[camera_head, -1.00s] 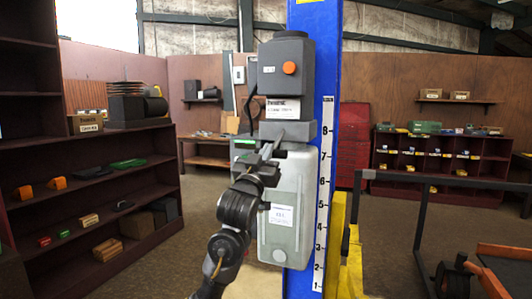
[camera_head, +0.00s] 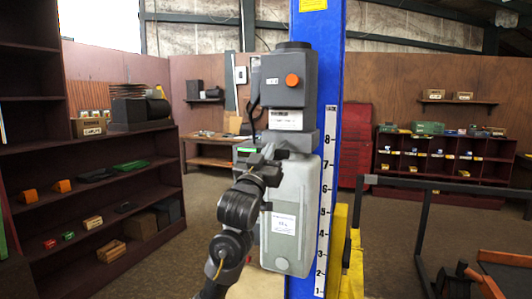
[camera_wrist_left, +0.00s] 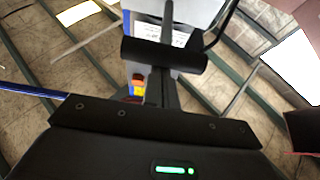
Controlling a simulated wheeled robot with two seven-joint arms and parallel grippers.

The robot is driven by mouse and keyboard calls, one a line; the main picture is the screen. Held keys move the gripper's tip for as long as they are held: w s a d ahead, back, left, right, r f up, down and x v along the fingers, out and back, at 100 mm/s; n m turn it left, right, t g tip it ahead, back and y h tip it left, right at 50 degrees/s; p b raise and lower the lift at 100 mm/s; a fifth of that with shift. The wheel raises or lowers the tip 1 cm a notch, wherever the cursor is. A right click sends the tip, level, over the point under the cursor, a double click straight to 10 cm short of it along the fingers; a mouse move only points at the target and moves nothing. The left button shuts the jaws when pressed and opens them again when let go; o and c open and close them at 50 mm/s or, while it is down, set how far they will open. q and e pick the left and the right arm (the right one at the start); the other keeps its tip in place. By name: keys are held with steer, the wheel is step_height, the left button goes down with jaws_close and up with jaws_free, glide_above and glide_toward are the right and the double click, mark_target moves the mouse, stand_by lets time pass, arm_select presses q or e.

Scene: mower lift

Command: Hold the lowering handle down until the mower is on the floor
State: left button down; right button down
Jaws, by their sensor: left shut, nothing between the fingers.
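The grey power unit (camera_head: 288,210), with a black motor housing and an orange button, is mounted on the blue lift post (camera_head: 333,50). My left gripper (camera_head: 264,158) is shut and empty, just in front of the unit's upper tank, below the dark block. In the left wrist view a black crosswise bar (camera_wrist_left: 140,52), apparently the lowering handle, lies across my narrow shut fingers (camera_wrist_left: 165,92); I cannot tell whether they touch. An orange-edged dark machine part (camera_head: 495,278), perhaps the mower, shows at the lower right, mostly cut off. My right gripper is out of view.
A dark shelf (camera_head: 95,213) with small boxes stands at the left. A black rail frame (camera_head: 425,215) and a yellow base part (camera_head: 352,280) stand right of the post. Brown carpet is open behind the unit.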

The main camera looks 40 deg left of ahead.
arm_select(q)
steer(key=b+v, duration=0.3)
steer(key=v, duration=0.7)
steer(key=shift+w+f+b, duration=0.15)
steer(key=shift+f+b, duration=0.15)
steer(key=shift+f, duration=0.05)
steer(key=shift+w+a, duration=0.1)
